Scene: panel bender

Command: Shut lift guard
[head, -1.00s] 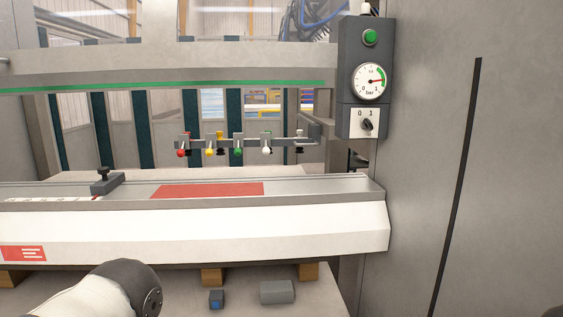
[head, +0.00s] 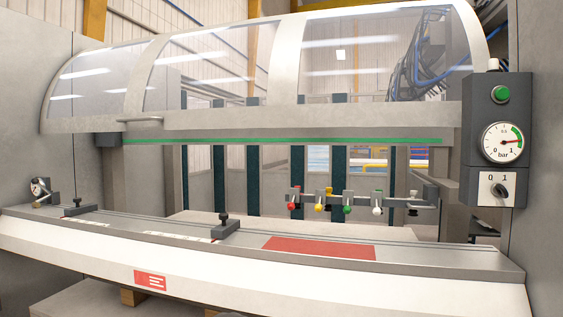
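The lift guard (head: 285,119) is a curved clear hood with a pale grey frame. It stands raised above the machine's table, with a wide open gap below its lower edge. A small bar handle (head: 140,119) sits on the lower rail towards the left. A green strip (head: 285,141) runs just under the rail. Neither of my grippers shows in the head view, so I cannot see whether they are open or shut.
The table (head: 420,262) has a red plate (head: 318,248) and two dark clamps, one (head: 226,227) near the middle. A rack (head: 360,200) with coloured knobs is behind. A control box (head: 495,140) with gauge and switch is at the right.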

